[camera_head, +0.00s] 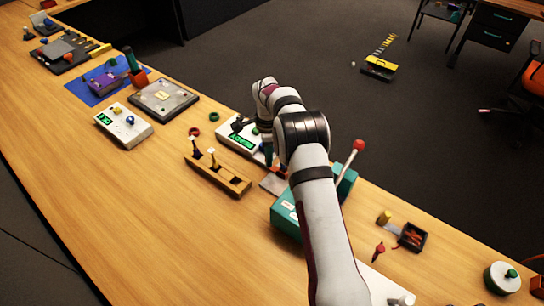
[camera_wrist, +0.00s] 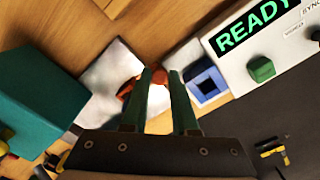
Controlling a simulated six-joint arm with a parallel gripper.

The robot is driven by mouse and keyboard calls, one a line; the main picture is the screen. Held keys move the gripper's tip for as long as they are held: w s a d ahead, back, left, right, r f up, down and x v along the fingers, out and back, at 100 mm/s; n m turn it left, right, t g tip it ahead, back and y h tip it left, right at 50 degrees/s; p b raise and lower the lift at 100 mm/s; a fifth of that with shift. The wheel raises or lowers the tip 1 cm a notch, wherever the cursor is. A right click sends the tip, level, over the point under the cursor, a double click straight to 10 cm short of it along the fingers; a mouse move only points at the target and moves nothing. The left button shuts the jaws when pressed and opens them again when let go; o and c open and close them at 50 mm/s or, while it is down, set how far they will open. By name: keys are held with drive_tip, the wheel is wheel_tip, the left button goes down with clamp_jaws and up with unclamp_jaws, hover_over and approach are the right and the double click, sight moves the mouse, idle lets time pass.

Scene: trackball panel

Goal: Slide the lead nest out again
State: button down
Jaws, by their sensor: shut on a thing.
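My gripper (camera_wrist: 160,78) is shut on a small red-orange piece (camera_wrist: 158,76) between its green fingertips. The same colour shows just left of the fingers, over a pale grey plate (camera_wrist: 103,80). The plate lies between a teal box (camera_wrist: 35,100) and the READY panel (camera_wrist: 250,45); in the head view the plate (camera_head: 273,184) shows beside my arm. A blue square fitting (camera_wrist: 207,84) sits just right of the fingers, at the panel's edge. I cannot tell which part is the lead nest; my fingers hide part of this spot. In the head view my arm covers much of the gripper.
A teal box with a red-knobbed lever (camera_head: 348,160) stands close right of my arm. A wooden rack with pegs (camera_head: 218,175) is left of the plate. A dark tray with red pieces (camera_head: 412,237) lies farther right. The front table is clear.

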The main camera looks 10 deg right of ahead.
drive_tip(key=shift+w+a+r, duration=0.1)
drive_tip(key=shift+w+a, duration=0.1)
drive_tip(key=shift+w, duration=0.05)
drive_tip(key=c, duration=0.7)
unclamp_jaws()
drive_tip(key=shift+s+d, duration=0.2)
drive_tip(key=shift+d, duration=0.05)
drive_tip(key=s+d, duration=0.5)
drive_tip(key=shift+s+r, duration=0.1)
drive_tip(key=shift+r, duration=0.15)
wheel_tip(320, 180, up, 14)
drive_tip(key=s+a+r+n, duration=0.1)
drive_tip(key=s+r+n, duration=0.1)
drive_tip(key=s, duration=0.3)
drive_tip(key=s+r+n, duration=0.2)
drive_tip(key=s+r, duration=0.1)
drive_tip(key=s, duration=0.3)
drive_tip(key=s+a+r+n, duration=0.1)
drive_tip(key=s+r, duration=0.1)
drive_tip(key=s, duration=0.3)
drive_tip(key=shift+s+a+r+n+y, duration=0.2)
drive_tip(key=shift+s+a+n+y, duration=0.05)
drive_tip(key=shift+a+n+y, duration=0.15)
